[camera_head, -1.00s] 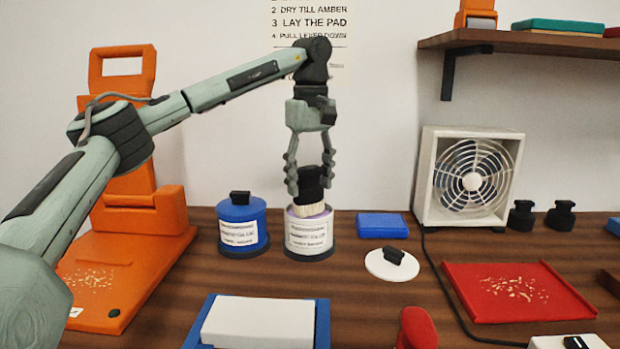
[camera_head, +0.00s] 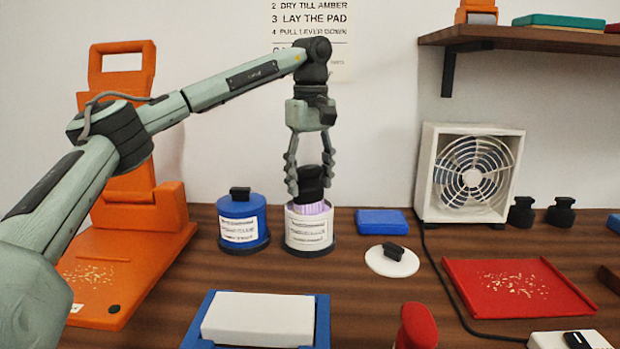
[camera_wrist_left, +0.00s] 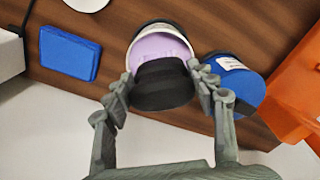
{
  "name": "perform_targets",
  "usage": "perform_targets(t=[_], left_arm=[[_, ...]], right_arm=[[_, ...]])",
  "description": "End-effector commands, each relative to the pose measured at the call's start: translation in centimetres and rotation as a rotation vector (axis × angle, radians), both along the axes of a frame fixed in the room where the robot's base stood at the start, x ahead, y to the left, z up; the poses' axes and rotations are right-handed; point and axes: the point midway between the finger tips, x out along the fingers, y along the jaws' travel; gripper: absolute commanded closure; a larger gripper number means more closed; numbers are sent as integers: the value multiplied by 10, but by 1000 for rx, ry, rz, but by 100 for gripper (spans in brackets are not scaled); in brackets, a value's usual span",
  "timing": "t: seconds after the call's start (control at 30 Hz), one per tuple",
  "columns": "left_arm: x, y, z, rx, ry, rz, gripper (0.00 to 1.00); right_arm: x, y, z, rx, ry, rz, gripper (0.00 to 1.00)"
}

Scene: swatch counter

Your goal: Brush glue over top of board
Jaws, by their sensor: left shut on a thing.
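My left gripper (camera_head: 310,176) points straight down over the open white glue pot (camera_head: 308,230). It is shut on the black handle of the brush (camera_head: 311,180). A white board (camera_head: 258,319) lies in a blue tray (camera_head: 322,322) at the front. My right gripper is not in view.
A blue lidded pot (camera_head: 240,222) stands left of the glue pot. A white lid (camera_head: 391,262), a blue pad (camera_head: 382,222) and a fan (camera_head: 468,175) are to the right. A red tray (camera_head: 520,288) with crumbs is at right. An orange press (camera_head: 130,260) stands at left.

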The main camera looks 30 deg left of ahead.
Motion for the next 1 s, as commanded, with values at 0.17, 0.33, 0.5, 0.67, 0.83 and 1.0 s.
perform_targets(t=[0.17,0.33,0.5,0.67,0.83,1.0], left_arm=[[0,0,0,0,2,-1,67],[0,0,12,0,1,-1,67],[0,-1,26,-1,0,-1,67],[0,0,39,-1,-1,0,67],[0,0,53,0,0,0,67],[0,0,65,0,0,0,67]], right_arm=[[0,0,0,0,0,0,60],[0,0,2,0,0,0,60],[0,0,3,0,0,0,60],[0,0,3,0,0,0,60],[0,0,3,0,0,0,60],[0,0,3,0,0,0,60]])
